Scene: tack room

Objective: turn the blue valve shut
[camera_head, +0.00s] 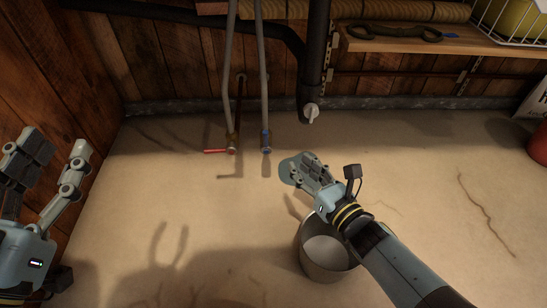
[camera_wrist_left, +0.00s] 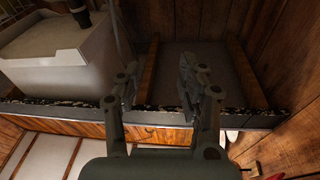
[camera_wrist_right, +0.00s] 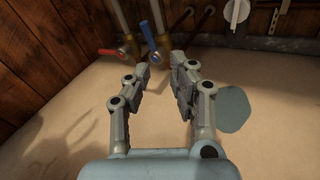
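The blue valve (camera_head: 265,141) sits low on a grey vertical pipe by the back wall. In the right wrist view its blue lever (camera_wrist_right: 152,38) points up, roughly along the pipe, above a brass body. My right gripper (camera_head: 312,172) is in front and to the right of it, apart from it. In the right wrist view the right fingers (camera_wrist_right: 162,72) are apart with nothing between them, just below the blue lever. My left gripper (camera_head: 55,152) is open and empty at the far left, away from the valve.
A red-handled valve (camera_head: 216,151) is left of the blue one. A black pipe with a white handle (camera_head: 311,111) is to the right. A metal bucket (camera_head: 318,262) stands under my right arm. A flat grey-blue patch (camera_wrist_right: 234,110) lies on the floor. A shelf (camera_head: 420,44) is at upper right.

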